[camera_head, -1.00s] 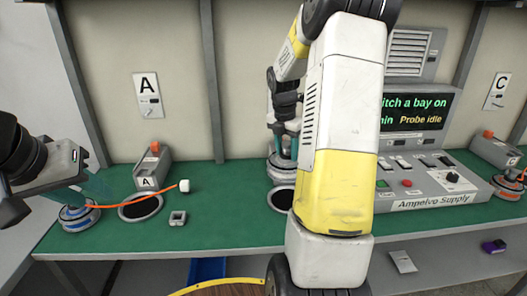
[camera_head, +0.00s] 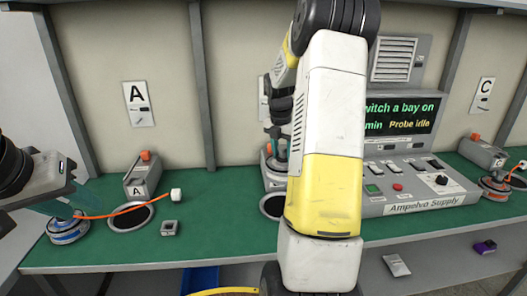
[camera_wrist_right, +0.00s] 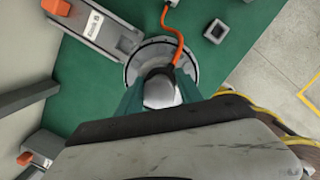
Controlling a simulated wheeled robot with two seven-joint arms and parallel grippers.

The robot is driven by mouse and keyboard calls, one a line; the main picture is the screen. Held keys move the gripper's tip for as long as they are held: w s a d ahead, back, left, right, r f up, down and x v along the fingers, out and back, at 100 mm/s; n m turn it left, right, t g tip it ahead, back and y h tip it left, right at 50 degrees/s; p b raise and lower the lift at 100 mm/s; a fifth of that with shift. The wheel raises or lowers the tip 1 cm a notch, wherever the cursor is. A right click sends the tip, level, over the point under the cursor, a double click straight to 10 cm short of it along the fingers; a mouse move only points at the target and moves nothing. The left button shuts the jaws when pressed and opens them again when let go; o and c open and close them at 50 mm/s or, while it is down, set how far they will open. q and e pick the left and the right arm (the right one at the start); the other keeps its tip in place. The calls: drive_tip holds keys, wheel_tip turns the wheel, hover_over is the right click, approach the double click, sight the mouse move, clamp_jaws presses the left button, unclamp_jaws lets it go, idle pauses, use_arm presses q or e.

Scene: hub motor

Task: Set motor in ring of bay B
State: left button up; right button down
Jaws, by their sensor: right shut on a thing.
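My right gripper (camera_wrist_right: 161,98) is shut on the top of a grey disc-shaped motor (camera_wrist_right: 145,60), with an orange cable running from it. In the head view my arm hides part of this gripper and motor (camera_head: 272,180).
Bay A has a grey switch box (camera_head: 143,178), an empty dark ring (camera_head: 131,217), a white plug (camera_head: 176,195) and a small square socket (camera_head: 169,228). The power supply (camera_head: 420,195) stands right of my arm. Bay C holds an orange-banded motor (camera_head: 495,191).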

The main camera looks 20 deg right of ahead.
drive_tip(key=shift+f, duration=5.25)
drive_tip(key=shift+f, duration=0.15)
drive_tip(key=shift+f, duration=0.6)
drive_tip(key=shift+f, duration=0.2)
drive_tip(key=shift+f, duration=0.3)
drive_tip(key=shift+f, duration=0.65)
drive_tip(key=c, duration=0.7)
unclamp_jaws()
drive_tip(key=shift+s+f, duration=0.1)
